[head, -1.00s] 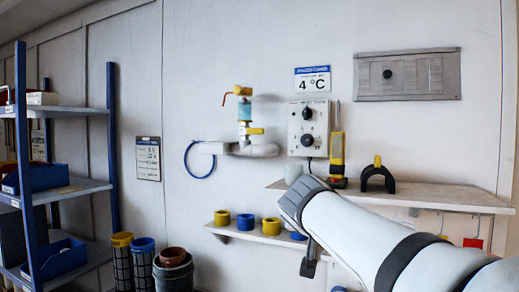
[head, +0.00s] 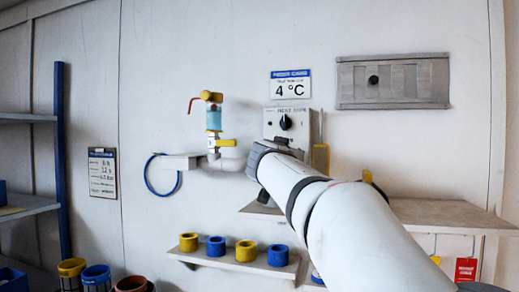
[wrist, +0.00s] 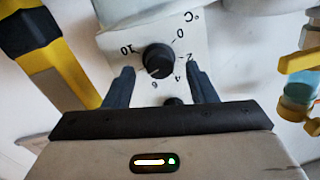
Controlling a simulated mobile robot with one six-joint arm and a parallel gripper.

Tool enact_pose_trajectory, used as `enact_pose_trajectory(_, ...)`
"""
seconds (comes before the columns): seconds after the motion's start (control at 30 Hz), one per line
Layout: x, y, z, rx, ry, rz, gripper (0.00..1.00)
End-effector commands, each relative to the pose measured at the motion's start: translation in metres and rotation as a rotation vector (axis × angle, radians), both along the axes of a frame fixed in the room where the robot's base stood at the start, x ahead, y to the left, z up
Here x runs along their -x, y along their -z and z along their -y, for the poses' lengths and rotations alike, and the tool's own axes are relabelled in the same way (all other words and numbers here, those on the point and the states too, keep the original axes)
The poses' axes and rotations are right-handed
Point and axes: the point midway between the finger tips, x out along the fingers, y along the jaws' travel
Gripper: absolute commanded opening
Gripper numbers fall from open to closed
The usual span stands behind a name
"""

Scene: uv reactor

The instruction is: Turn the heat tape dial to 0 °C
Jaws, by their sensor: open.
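The heat tape dial (wrist: 158,60) is a round black knob on a pale control box (wrist: 115,40), with a printed °C scale around it including 0, 2, 4, 6 and 10. Its pointer setting is too small to read surely. My gripper (wrist: 160,68) is open, its two dark fingertips on either side of the dial in the wrist view; I cannot tell whether they touch it. In the head view my gripper (head: 252,158) is in front of the box's lower part and hides this dial. The upper knob (head: 285,122) shows above.
A wall card (head: 291,84) reads 4 °C. A valve and pipe (head: 225,155) are to the left. A lower shelf (head: 235,262) holds yellow and blue rings.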

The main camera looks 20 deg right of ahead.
Motion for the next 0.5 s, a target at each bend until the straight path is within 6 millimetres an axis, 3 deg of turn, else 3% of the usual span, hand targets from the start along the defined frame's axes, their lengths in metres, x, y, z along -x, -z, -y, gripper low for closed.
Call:
enact_pose_trajectory(0.4, -0.0103, 0.0005, 0.0045, 0.0, -0.002, -0.001, 0.51)
enact_pose_trajectory(0.5, -0.0103, 0.0005, 0.0044, 0.0, -0.002, -0.001, 0.43)
